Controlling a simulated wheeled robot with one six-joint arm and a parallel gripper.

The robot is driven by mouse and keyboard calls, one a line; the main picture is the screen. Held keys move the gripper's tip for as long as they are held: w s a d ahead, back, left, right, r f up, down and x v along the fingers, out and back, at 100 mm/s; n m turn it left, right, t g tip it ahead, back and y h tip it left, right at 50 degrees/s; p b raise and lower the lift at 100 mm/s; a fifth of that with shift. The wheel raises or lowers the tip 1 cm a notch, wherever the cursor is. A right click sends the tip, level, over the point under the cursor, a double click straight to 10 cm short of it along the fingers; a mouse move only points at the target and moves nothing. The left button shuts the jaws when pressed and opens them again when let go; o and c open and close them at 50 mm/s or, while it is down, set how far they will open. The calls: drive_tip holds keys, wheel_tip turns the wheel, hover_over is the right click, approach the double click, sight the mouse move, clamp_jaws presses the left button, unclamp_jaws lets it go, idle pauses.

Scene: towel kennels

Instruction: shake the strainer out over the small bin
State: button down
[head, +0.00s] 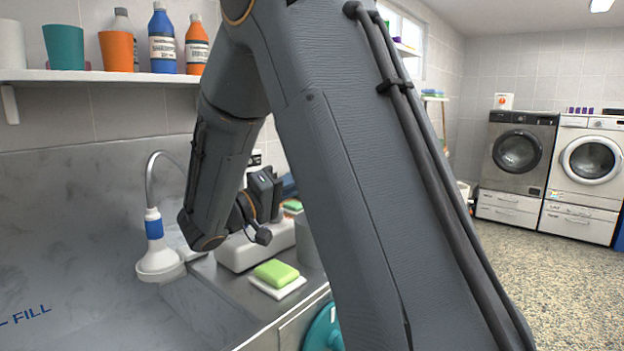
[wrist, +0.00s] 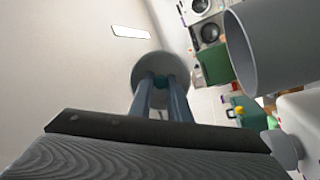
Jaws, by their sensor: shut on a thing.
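My gripper (wrist: 162,100) is shut on the strainer (wrist: 160,63), a round grey disc seen beyond the fingertips in the wrist view. A small teal part shows between the fingers. The strainer is raised, with ceiling and wall behind it, and I cannot make out any contents. The small bin (wrist: 268,45) is probably the open grey cylinder at the upper right of the wrist view, apart from the strainer. In the head view a grey bin wall (head: 307,244) shows partly behind my arm. My arm hides the strainer in the head view.
A green sponge (head: 277,271) lies on a white dish on the counter, in front of a white box (head: 240,251). Bottles (head: 162,42) stand on a shelf. Washers (head: 516,152) stand far right beyond clear floor.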

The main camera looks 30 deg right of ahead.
wheel_tip(320, 180, up, 2)
drive_tip(key=shift+r, duration=0.1)
wheel_tip(320, 180, down, 3)
drive_tip(key=shift+b, duration=1.1)
wheel_tip(320, 180, up, 3)
drive_tip(key=shift+p, duration=0.65)
